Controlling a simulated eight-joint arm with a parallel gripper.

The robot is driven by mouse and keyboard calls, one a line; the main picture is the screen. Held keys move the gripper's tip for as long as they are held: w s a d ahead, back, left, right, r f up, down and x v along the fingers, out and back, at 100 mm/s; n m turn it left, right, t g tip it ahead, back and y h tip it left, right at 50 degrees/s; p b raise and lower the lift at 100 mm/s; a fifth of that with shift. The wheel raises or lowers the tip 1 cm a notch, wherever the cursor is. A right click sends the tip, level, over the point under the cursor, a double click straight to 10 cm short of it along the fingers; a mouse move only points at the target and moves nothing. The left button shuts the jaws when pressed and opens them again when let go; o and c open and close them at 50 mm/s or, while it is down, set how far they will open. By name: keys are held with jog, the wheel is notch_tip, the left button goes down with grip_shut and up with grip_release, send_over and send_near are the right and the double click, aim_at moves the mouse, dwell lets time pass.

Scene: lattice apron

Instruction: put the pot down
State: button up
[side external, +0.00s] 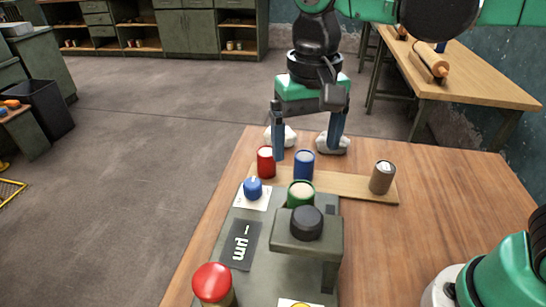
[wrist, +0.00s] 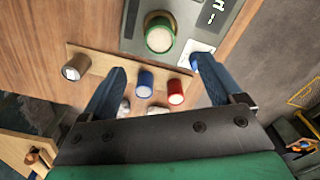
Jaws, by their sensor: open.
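Several small pots with pale tops are in view, and I cannot tell which one the task means. A green pot (side external: 300,194) stands on the grey apparatus, beside its raised black-knobbed block; it also shows in the wrist view (wrist: 160,36). A red pot (side external: 265,161), a blue pot (side external: 304,166) and a grey-brown pot (side external: 382,177) stand upright on a wooden strip (side external: 345,186). My gripper (side external: 306,149) is open, its blue fingers pointing down near the red and blue pots. In the wrist view nothing is clamped between the fingertips (wrist: 158,68).
The grey apparatus (side external: 230,270) carries a red button (side external: 213,282), a blue knob (side external: 253,188) and a black knob (side external: 306,223). White lumpy objects (side external: 333,145) lie behind the strip. Another table with rollers stands behind.

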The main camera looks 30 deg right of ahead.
jog(key=shift+d+r, duration=0.1)
jog(key=shift+r, duration=0.1)
jog(key=d+f+n+t, duration=0.1)
jog(key=d+f+t, duration=0.1)
jog(key=d, duration=0.3)
jog(key=s+d+f+n+t, duration=0.1)
jog(key=d+f+n+t, duration=0.1)
jog(key=d+t, duration=0.3)
jog(key=shift+d+f, duration=0.25)
jog(key=shift+f, duration=0.2)
